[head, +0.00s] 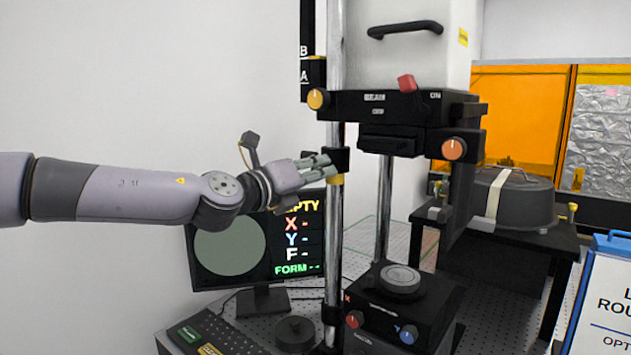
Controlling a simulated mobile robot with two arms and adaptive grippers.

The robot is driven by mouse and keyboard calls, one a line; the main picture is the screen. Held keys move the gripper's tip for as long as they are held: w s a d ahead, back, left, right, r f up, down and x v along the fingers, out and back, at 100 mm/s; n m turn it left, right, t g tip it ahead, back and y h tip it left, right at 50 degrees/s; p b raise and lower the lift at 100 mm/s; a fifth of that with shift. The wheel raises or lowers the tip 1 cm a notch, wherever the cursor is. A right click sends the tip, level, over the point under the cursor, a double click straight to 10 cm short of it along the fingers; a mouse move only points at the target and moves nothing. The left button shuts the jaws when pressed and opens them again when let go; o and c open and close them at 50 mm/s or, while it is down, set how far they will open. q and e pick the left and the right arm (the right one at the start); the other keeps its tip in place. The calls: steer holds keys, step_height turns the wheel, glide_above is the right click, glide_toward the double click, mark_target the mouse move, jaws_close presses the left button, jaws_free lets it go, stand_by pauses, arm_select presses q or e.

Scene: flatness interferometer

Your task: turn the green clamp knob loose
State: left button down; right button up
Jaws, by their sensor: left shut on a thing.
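My left gripper (324,168) reaches in from the left at mid-height. Its fingers are shut beside the black clamp collar (341,159) on the bright vertical post (334,235). The green clamp knob is mostly hidden between the fingers, so its shape and turn angle cannot be read. A yellow ring (337,179) sits just under the collar. My right gripper is not in view.
The white instrument head (408,60) hangs above right, with a yellow knob (317,99) and an orange knob (454,148). A monitor (230,246) stands behind and below my arm. A black stage (398,310) with red and blue knobs stands below.

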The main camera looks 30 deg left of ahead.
arm_select(q)
steer(key=shift+m, duration=0.5)
steer(key=c, duration=1.3)
jaws_free()
steer(key=shift+s, duration=0.15)
steer(key=s, duration=1.1)
steer(key=shift+s+a, duration=0.4)
steer(key=shift+a, duration=0.05)
